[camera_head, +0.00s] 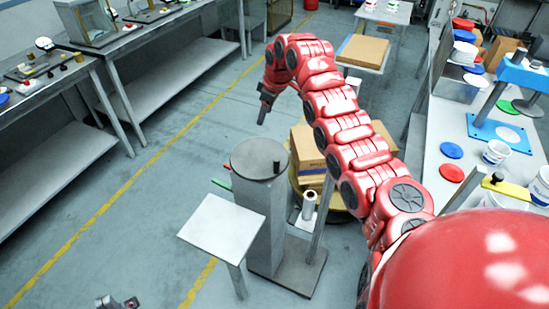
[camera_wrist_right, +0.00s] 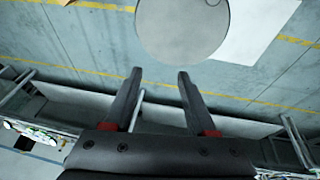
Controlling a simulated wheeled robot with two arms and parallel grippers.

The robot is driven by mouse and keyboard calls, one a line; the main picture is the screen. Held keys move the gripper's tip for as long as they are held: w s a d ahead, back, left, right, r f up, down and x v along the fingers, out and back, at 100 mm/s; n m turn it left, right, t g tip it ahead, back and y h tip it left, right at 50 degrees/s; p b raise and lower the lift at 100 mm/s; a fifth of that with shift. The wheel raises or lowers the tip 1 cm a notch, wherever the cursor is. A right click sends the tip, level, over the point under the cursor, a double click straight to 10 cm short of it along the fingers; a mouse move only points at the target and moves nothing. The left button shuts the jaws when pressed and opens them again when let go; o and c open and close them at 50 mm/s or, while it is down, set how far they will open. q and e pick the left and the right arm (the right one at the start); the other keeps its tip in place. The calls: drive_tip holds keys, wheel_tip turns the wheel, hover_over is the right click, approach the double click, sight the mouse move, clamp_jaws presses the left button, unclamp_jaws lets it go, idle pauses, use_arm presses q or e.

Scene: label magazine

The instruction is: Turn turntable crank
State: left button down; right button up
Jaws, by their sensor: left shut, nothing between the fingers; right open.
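The turntable (camera_head: 252,156) is a round grey disc on a square grey column in the middle of the head view. A short dark upright peg, seemingly the crank handle (camera_head: 277,167), stands near its right edge. The disc (camera_wrist_right: 180,30) also shows at the top of the right wrist view. My right gripper (camera_head: 264,108) hangs from the red arm above and behind the disc, pointing down. Its two dark fingers (camera_wrist_right: 160,75) are apart with nothing between them. Only a small part of my left gripper (camera_head: 118,303) shows at the bottom left edge, shut and away from the turntable.
A pale square plate (camera_head: 220,228) on a post stands in front of the turntable. Workbenches (camera_head: 60,150) line the left; a cluttered white table (camera_head: 440,130) stands right. The floor left of the turntable is clear.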

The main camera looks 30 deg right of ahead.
sight(277, 163)
drive_tip(key=s+r+n+g+h, duration=0.1)
drive_tip(key=s+r+n+g, duration=0.2)
drive_tip(key=s, duration=0.5)
drive_tip(key=shift+m+g, duration=0.4)
drive_tip(key=shift+m, duration=0.2)
drive_tip(key=f+p, duration=0.2)
drive_tip(key=f, duration=0.7)
drive_tip(key=f+p, duration=0.2)
drive_tip(key=f, duration=0.6)
drive_tip(key=shift+a+f, duration=0.2)
drive_tip(key=shift+f, duration=0.15)
clamp_jaws()
